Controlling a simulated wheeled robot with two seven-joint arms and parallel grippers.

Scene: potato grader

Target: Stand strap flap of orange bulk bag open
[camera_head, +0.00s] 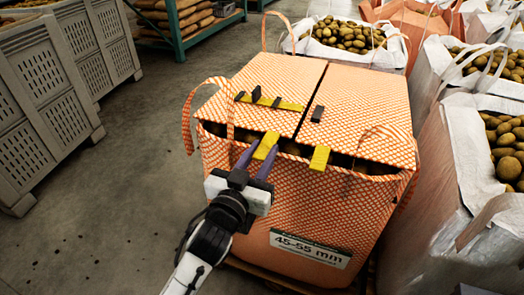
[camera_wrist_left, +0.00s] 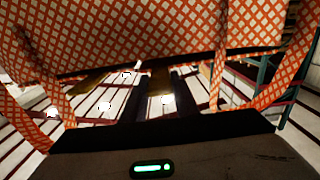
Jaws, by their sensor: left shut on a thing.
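The orange bulk bag (camera_head: 290,210) stands in the middle of the head view, with white-and-orange checked fabric and a "45-55 mm" label. Two flaps cover its top. The left flap (camera_head: 265,75) carries a yellow strap (camera_head: 285,104) with black buckles and a yellow tab at its front edge. The right flap (camera_head: 365,105) has a black buckle and another yellow tab (camera_head: 320,158). My left gripper (camera_head: 258,162) is shut on the left flap's yellow tab (camera_head: 267,143). In the left wrist view, checked fabric (camera_wrist_left: 150,35) hangs above the dark fingers. My right gripper is not in view.
Potatoes show in the gap under the flaps' front edge. Orange loops (camera_head: 187,120) rise at the bag's corners. White bags of potatoes (camera_head: 480,110) stand close on the right and behind. Grey crates (camera_head: 55,85) stand left; the floor between is clear.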

